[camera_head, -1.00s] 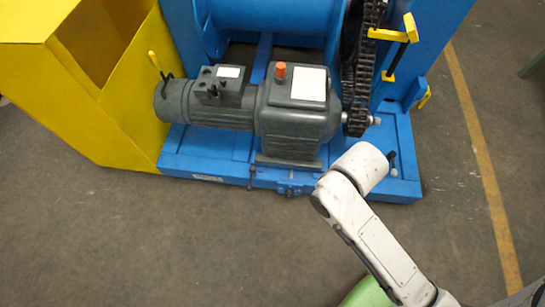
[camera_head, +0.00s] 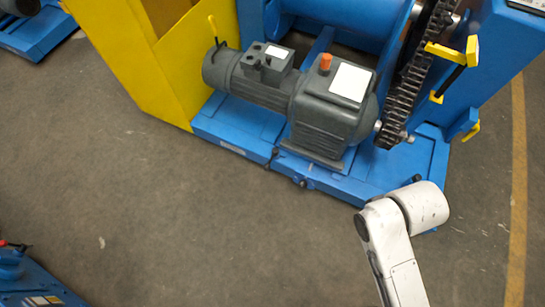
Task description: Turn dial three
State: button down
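No dial that I can make out shows in the head view. The chain drive machine stands ahead: a dark grey motor and gearbox (camera_head: 335,112) sits on a blue base (camera_head: 398,172). A black chain (camera_head: 407,90) runs up beside the gearbox toward the blue drum (camera_head: 352,24). An orange cap (camera_head: 325,62) tops the gearbox. My white arm rises from the lower right, its rounded joint in front of the base's right end. My gripper is not in view.
A yellow guard (camera_head: 150,70) stands left of the motor. Yellow handles (camera_head: 447,54) stick out near the chain. Another blue machine (camera_head: 32,280) shows at the lower left. The grey floor in front is clear, with a yellow line (camera_head: 518,180) at the right.

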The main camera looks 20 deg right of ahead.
aim_at(302, 184)
jog(key=k+l+u, duration=0.15)
jog(key=l, duration=0.3)
jog(key=l+u, duration=0.1)
jog(key=l, duration=0.35)
jog(key=k+l+u, duration=0.15)
jog(key=l, duration=0.25)
jog(key=k+l+u, duration=0.1)
jog(key=l, duration=0.3)
jog(key=k+j, duration=0.15)
jog(key=l+z, duration=0.1)
jog(key=z, duration=0.4)
jog(key=l+z, duration=0.1)
jog(key=z, duration=0.4)
jog(key=l+z, duration=0.15)
jog(key=z, duration=0.35)
jog(key=u, duration=1.55)
